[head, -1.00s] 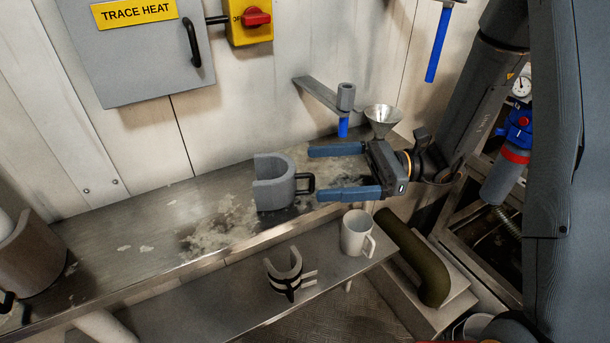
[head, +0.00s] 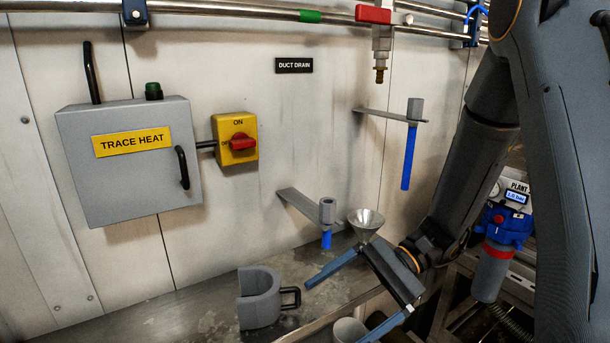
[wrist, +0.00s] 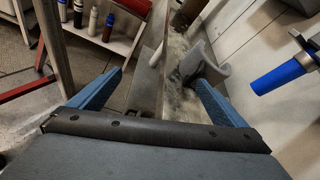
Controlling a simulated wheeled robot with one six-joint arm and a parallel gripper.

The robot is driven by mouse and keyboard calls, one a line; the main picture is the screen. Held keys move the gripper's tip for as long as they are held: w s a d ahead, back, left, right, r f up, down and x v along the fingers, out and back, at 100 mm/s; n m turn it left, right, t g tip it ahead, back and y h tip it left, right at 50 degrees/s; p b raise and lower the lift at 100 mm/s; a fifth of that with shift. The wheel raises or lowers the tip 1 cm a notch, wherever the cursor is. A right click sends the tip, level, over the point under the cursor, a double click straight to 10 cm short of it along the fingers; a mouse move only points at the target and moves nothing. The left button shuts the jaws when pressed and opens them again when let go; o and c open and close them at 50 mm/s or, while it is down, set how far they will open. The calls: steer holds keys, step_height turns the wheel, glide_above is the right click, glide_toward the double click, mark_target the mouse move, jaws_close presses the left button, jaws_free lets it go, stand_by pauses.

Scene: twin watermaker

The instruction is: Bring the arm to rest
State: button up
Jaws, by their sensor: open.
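My gripper (head: 358,293) is open, with its two blue fingers wide apart and nothing between them. In the head view it hangs over the right end of the metal bench, to the right of a grey C-shaped holder with a black handle (head: 259,298). The fingers are apart from the holder. In the wrist view my gripper (wrist: 158,92) also shows open and empty, and the grey holder (wrist: 203,62) lies beyond the right finger.
A metal funnel (head: 365,218) stands close behind my gripper. A bracket with a blue-tipped nozzle (head: 327,225) juts from the wall. The trace heat box (head: 130,165) and yellow switch (head: 235,141) are on the wall.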

steer(key=s+d+f+n+h, duration=0.4)
steer(key=s+d+h, duration=0.2)
steer(key=h, duration=0.2)
steer(key=w+d+r+n+t+h+b, duration=0.1)
steer(key=w+d+n+t+h, duration=0.1)
steer(key=d+n+t+h, duration=0.2)
steer(key=d+t, duration=0.1)
steer(key=d, duration=0.1)
steer(key=shift+d+n, duration=0.3)
steer(key=shift+r, duration=0.1)
